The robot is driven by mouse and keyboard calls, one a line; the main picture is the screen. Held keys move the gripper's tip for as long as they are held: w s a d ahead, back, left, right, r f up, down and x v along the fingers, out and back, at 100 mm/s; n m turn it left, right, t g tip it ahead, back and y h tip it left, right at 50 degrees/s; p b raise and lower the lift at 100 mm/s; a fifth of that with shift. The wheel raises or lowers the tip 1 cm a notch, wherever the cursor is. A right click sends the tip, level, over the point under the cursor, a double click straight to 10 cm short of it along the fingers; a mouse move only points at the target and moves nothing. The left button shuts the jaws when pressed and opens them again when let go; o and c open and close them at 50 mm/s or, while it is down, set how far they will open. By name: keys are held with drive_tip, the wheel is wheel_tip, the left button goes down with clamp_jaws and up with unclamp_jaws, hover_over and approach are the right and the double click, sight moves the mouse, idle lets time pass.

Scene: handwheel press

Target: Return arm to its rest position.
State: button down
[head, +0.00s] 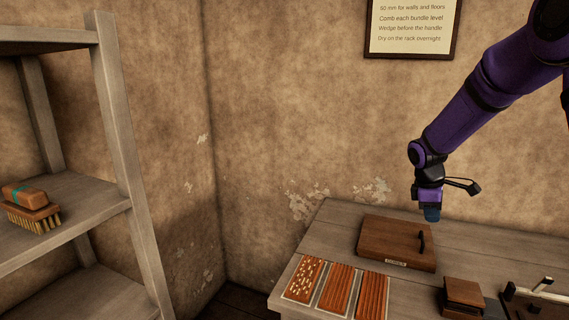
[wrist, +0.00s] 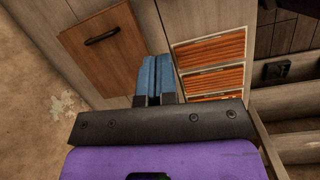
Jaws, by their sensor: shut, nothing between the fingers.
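My purple arm reaches in from the upper right of the head view. My gripper (head: 432,214) points down and hangs above the back part of the workbench, over a wooden lidded box. In the wrist view my gripper (wrist: 152,62) shows its two blue fingers side by side and closed, with nothing between them. The fingers appear apart from the box and the bench.
The workbench (head: 330,219) holds a labelled wooden box (head: 390,243) with a dark handle, a row of reddish slatted panels (head: 338,287), a small brown block (head: 463,295) and a device (head: 540,297) at right. A shelf (head: 130,160) with a brush (head: 33,215) stands left.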

drive_tip(key=s+a+r+m+t+y, duration=0.1)
drive_tip(key=s+a+r+m, duration=0.2)
drive_tip(key=s+r, duration=0.5)
drive_tip(key=s+a+r+m+t, duration=0.2)
drive_tip(key=s+r+m, duration=0.1)
drive_tip(key=s+r, duration=0.45)
drive_tip(key=s+a+r+m+t+y, duration=0.1)
drive_tip(key=s+a+m, duration=0.1)
drive_tip(key=s, duration=0.7)
drive_tip(key=s+a+r+m+t+y, duration=0.1)
drive_tip(key=s+a+r+m, duration=0.1)
drive_tip(key=s, duration=0.8)
drive_tip(key=shift+a+r+m+t, duration=0.2)
drive_tip(key=shift+m+t, duration=0.2)
drive_tip(key=shift+m, duration=0.4)
